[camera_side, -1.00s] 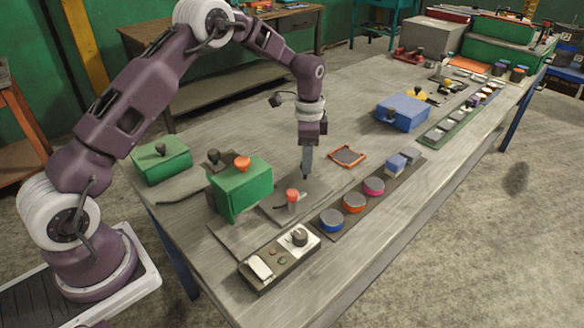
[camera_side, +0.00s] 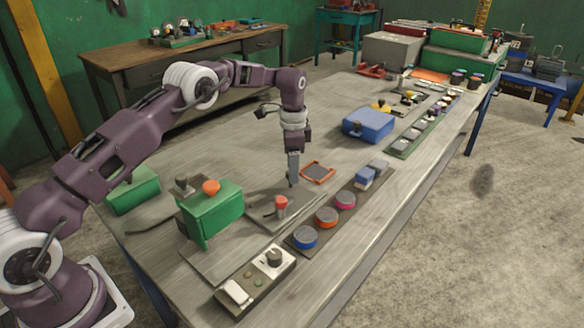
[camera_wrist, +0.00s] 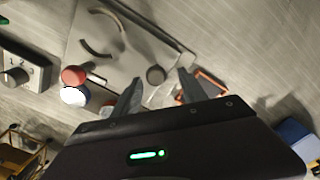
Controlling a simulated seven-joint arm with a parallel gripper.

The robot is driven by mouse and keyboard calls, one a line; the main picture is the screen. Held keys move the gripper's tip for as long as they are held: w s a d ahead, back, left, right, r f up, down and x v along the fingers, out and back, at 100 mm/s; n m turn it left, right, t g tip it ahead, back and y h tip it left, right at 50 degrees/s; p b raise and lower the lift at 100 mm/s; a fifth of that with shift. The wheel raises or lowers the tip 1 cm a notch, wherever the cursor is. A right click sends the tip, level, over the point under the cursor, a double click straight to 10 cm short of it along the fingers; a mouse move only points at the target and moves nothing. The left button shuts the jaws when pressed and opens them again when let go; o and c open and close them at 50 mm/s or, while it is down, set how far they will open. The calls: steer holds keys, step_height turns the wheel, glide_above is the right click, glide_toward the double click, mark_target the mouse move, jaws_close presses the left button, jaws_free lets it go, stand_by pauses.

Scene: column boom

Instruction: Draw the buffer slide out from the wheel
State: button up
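My gripper (camera_side: 292,183) points straight down close above a flat grey plate (camera_side: 262,214), beside a red-capped post (camera_side: 281,203). In the wrist view my gripper (camera_wrist: 159,77) has its two fingers apart. A dark round knob (camera_wrist: 155,75) shows in the gap between the fingertips; I cannot tell how far below them it is. The knob is on the grey plate (camera_wrist: 115,45), which has curved dark marks. The red cap (camera_wrist: 73,76) is left of the fingers. I cannot tell for sure which part is the buffer slide or the wheel.
A green housing with an orange knob (camera_side: 211,187) stands left of the plate. A control box (camera_side: 256,279) is in front. Blue, orange and pink-sided round tins (camera_side: 326,217) line a strip at the right. An orange-rimmed tray (camera_side: 318,172) lies just behind my gripper.

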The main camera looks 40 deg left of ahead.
step_height(320, 180, up, 7)
steer(key=shift+r, duration=0.1)
stand_by(0.4)
steer(key=s+d+r+n+t, duration=0.1)
steer(key=s+d+r+n, duration=0.1)
steer(key=s+r, duration=0.7)
steer(key=s+d+r+n+t, duration=0.2)
steer(key=s+r+n, duration=0.1)
steer(key=s+r, duration=0.65)
steer(key=s+d+f+n+t, duration=0.1)
steer(key=s+n, duration=0.1)
steer(key=s, duration=0.9)
steer(key=s+d+f+n+t, duration=0.1)
steer(key=s+f+n, duration=0.1)
steer(key=s, duration=1)
steer(key=shift+d+f+t, duration=0.15)
steer(key=shift+d+t, duration=0.1)
steer(key=shift+t, duration=0.05)
steer(key=shift+o, duration=0.2)
